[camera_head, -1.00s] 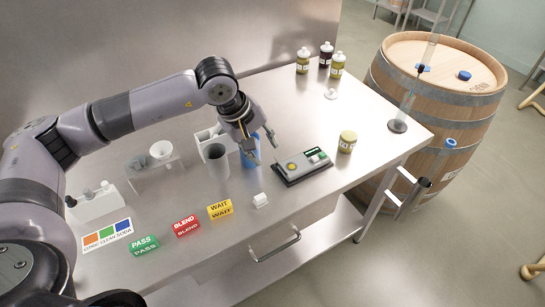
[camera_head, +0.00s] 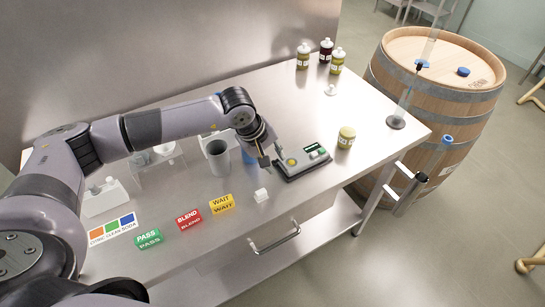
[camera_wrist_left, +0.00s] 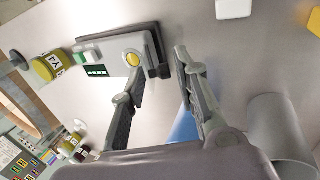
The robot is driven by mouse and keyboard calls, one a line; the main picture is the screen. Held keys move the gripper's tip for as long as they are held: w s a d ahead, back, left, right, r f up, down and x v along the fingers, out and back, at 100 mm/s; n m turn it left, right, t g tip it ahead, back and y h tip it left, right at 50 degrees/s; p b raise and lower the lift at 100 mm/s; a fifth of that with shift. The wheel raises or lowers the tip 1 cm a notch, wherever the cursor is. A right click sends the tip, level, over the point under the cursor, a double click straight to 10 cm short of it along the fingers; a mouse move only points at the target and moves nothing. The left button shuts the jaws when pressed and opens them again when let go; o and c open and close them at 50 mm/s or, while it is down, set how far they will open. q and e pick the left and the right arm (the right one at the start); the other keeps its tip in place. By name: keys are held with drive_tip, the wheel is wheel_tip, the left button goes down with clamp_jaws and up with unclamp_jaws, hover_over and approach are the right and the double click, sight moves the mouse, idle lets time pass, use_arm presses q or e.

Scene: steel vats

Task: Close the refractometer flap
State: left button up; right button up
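The refractometer (camera_head: 303,163) is a flat grey device on a dark base, with a yellow round well and a green display. It lies on the steel table and also shows in the left wrist view (camera_wrist_left: 112,60). A small dark part (camera_wrist_left: 160,71), perhaps the flap or its hinge, shows at its well end; its angle is hard to tell. My left gripper (camera_head: 272,156) is open at that end. In the left wrist view its fingers (camera_wrist_left: 159,70) are apart, one near the yellow well and one beyond the device's end. My right gripper is not in view.
A grey cup (camera_head: 218,157) stands close behind my left gripper, with a blue object (camera_head: 249,156) beside it. A yellow jar (camera_head: 346,138) stands right of the refractometer. A barrel (camera_head: 440,95) is beyond the table.

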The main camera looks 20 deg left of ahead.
use_arm(q)
clamp_jaws()
drive_tip(key=shift+w+d, duration=0.1)
drive_tip(key=shift+w, duration=0.05)
drive_tip(key=g+y+b, duration=0.1)
drive_tip(key=w+d+g+y+b, duration=0.1)
drive_tip(key=shift+w+r+g, duration=0.15)
drive_tip(key=shift+r+g, duration=0.15)
drive_tip(key=shift+w+d+r+g+y+b, duration=0.1)
drive_tip(key=shift+w+d+g+y+b, duration=0.25)
drive_tip(key=shift+g+y+b, duration=0.35)
drive_tip(key=shift+w+d+r+g+y+b, duration=0.1)
drive_tip(key=shift+w+d+g+y+b, duration=0.1)
drive_tip(key=shift+w+g+y+b, duration=0.4)
drive_tip(key=shift+s, duration=0.25)
drive_tip(key=shift+o, duration=1.6)
unclamp_jaws()
drive_tip(key=shift+r, duration=0.1)
